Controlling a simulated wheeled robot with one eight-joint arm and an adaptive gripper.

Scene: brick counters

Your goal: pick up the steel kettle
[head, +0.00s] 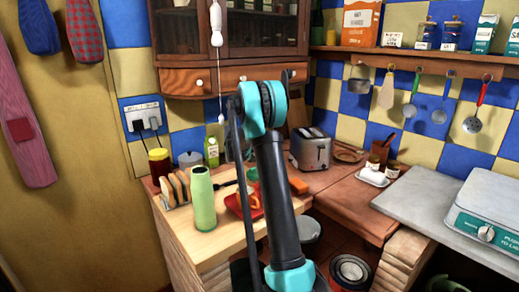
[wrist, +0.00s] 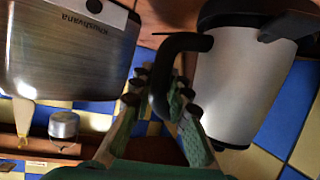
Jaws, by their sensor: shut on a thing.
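The steel kettle (wrist: 240,85) fills the right of the wrist view, with a brushed silver body and black trim. Its black curved handle (wrist: 182,42) reaches left from the body and bends down between my fingers. My gripper (wrist: 161,84) is shut on this handle, with its ridged green finger pads on either side. In the head view my arm covers the gripper and most or all of the kettle. I cannot tell from these views whether the kettle's base touches a surface.
A steel toaster (head: 311,151) stands close by and fills the upper left of the wrist view (wrist: 70,60). A green bottle (head: 202,200), a toast rack (head: 175,188) and a red tray (head: 236,206) crowd the wooden counter. A cabinet (head: 236,82) hangs above.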

